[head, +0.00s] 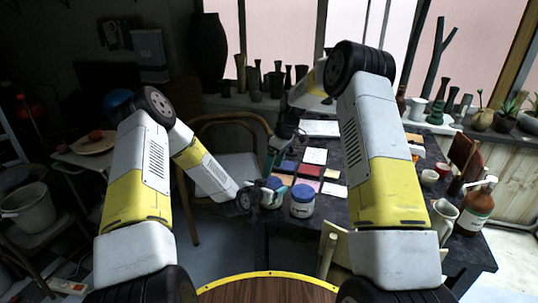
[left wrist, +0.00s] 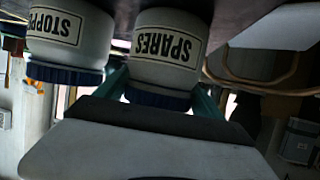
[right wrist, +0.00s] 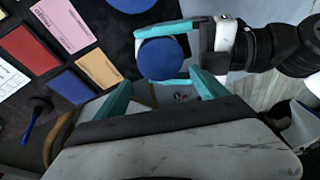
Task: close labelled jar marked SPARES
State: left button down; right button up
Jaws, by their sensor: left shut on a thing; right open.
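The SPARES jar (left wrist: 165,45) is white with a black-edged label, upside down in the left wrist view. Its blue lid (right wrist: 161,58) sits over its mouth; I cannot tell how tight. My left gripper (head: 262,192) is shut around the jar near the lid, with a teal finger on each side in the left wrist view (left wrist: 160,92). My right gripper (right wrist: 161,80) is open, its teal fingers spread above and to either side of the lid. In the head view my right gripper (head: 272,158) points down just above the jar.
The STOPPERS jar (left wrist: 68,38), also blue-lidded, stands close beside it, at the right in the head view (head: 302,203). Coloured cards (right wrist: 66,24) lie on the dark table. Mugs and a brown bottle (head: 475,207) stand at the right. A chair (head: 225,165) is at the left.

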aim_at(270, 181)
pick_arm(q)
jog(key=shift+s+f, duration=0.1)
jog(key=shift+f, duration=0.05)
pick_arm(e)
notch_tip(270, 181, up, 7)
jog(key=a+m+g+h, duration=0.1)
jog(key=a+m+h, duration=0.1)
jog(key=m+h, duration=0.2)
jog(key=shift+w+a+m, duration=0.15)
jog(key=shift+w+m, duration=0.3)
jog(key=shift+m, duration=0.55)
pick_arm(q)
jog(key=shift+a, duration=0.1)
pick_arm(e)
jog(key=f, duration=0.4)
jog(key=s+f, duration=0.1)
jog(key=f, duration=0.3)
jog(key=d+f, duration=0.1)
jog(key=f, duration=0.3)
jog(key=shift+s, duration=0.25)
jog(key=shift+c, duration=0.4)
jog(key=c, duration=1.1)
jog(key=o, duration=1.6)
jog(key=shift+a, duration=0.1)
jog(key=shift+c, duration=0.2)
